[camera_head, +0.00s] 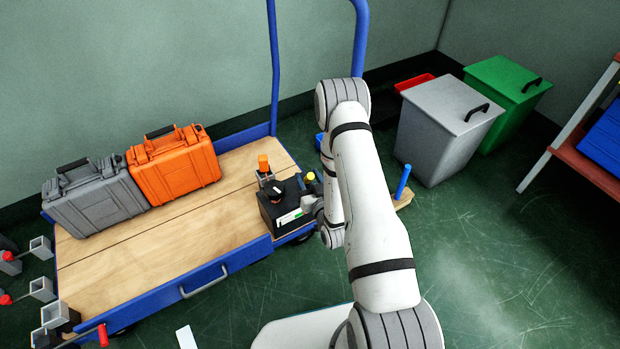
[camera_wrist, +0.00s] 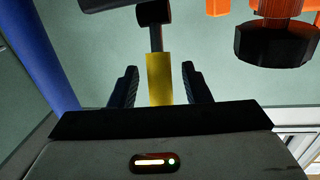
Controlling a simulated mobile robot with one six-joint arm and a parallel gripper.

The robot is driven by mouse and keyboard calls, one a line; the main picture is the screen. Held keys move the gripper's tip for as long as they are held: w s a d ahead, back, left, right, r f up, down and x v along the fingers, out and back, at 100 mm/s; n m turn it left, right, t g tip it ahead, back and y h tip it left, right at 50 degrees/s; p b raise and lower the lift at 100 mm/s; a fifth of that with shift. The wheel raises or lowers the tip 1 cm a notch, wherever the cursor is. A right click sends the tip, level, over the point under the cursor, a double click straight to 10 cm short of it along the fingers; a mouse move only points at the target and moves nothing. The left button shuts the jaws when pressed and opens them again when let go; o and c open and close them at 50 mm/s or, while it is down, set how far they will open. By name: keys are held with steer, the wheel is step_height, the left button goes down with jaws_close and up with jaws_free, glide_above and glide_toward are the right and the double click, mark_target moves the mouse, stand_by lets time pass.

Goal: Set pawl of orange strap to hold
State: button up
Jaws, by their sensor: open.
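A black box (camera_head: 284,207) sits at the right end of the cart deck, with an orange-and-black knob (camera_head: 275,191) on top and a yellow-tipped part (camera_head: 310,177) beside it. An orange block (camera_head: 263,162) stands on a grey bracket just behind the box. My gripper (camera_wrist: 159,71) is open, its two dark fingers on either side of a yellow piece (camera_wrist: 159,80) on a dark stem. Contact with the fingers cannot be told. The black knob with orange parts (camera_wrist: 275,42) shows at upper right in the wrist view. No strap webbing or marked pawl can be made out; my arm hides part of the area.
A grey case (camera_head: 95,200) and an orange case (camera_head: 175,168) stand on the wooden deck (camera_head: 190,235). Blue cart posts (camera_head: 273,70) rise behind. Grey (camera_head: 445,130) and green (camera_head: 505,85) bins stand to the right. Bracketed red-tipped parts (camera_head: 40,290) are at left. The deck's middle is clear.

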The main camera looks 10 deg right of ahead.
steer(key=shift+c, duration=0.5)
jaws_close()
